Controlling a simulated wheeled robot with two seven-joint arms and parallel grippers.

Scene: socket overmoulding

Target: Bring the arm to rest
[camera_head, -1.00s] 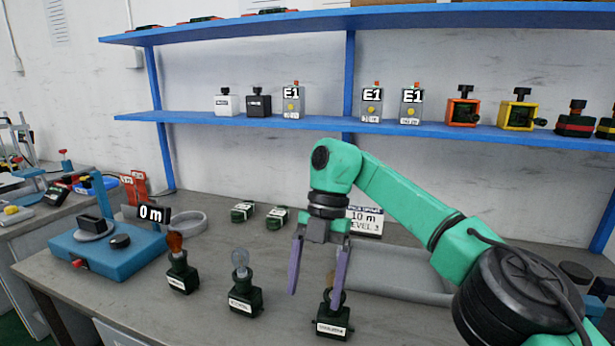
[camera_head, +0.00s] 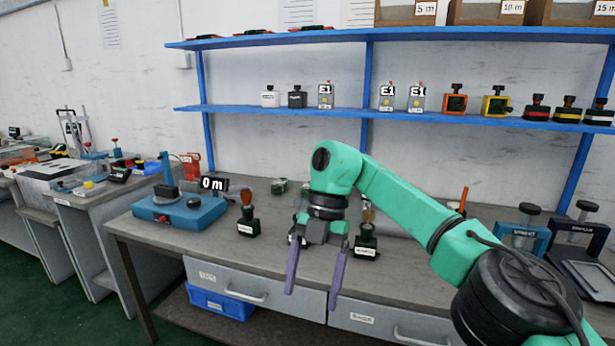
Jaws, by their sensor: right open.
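My right arm, green with dark joints, comes in from the right in the head view. My right gripper (camera_head: 314,285) has two purple fingers spread apart with nothing between them. It hangs in front of the table's front edge, over the drawer fronts as seen here. My left gripper is not in view. Another socket block, mostly hidden, is behind the wrist.
A socket block with a reddish bulb (camera_head: 248,222) stands left of the gripper. Blue shelves (camera_head: 420,116) hold several small devices. A blue bin (camera_head: 222,303) sits below the drawers.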

